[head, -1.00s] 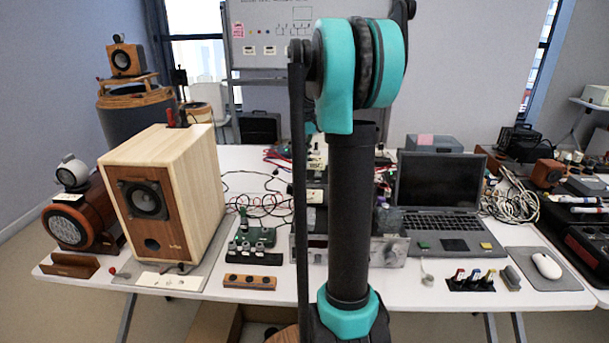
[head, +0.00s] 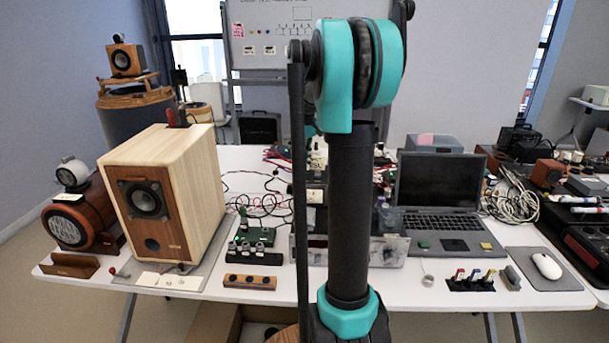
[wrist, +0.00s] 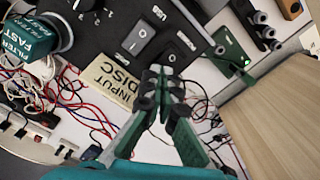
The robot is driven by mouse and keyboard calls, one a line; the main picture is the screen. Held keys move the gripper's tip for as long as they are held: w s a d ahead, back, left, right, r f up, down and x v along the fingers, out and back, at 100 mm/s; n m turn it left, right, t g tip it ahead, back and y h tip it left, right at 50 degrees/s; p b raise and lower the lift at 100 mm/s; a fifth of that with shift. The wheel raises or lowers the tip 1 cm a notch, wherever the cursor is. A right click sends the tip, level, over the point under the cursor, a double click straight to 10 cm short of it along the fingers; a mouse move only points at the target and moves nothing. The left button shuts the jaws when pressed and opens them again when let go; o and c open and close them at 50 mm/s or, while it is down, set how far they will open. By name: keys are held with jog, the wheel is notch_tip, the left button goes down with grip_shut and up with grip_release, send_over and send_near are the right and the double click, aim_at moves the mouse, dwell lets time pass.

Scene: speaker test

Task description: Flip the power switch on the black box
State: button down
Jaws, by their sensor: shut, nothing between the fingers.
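The black box (wrist: 95,25) fills the upper left of the wrist view, with white lettering on its face. A rocker switch (wrist: 138,38) in a grey frame sits on that face.
A teal knob-like part (wrist: 45,38) and loose wires (wrist: 90,108) lie further left. A wooden speaker (head: 195,185) stands left on the table; a laptop (head: 440,190) stands right.

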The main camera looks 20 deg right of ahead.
jog(key=shift+f, duration=0.5)
dwell(0.3)
jog(key=shift+r, duration=3.5)
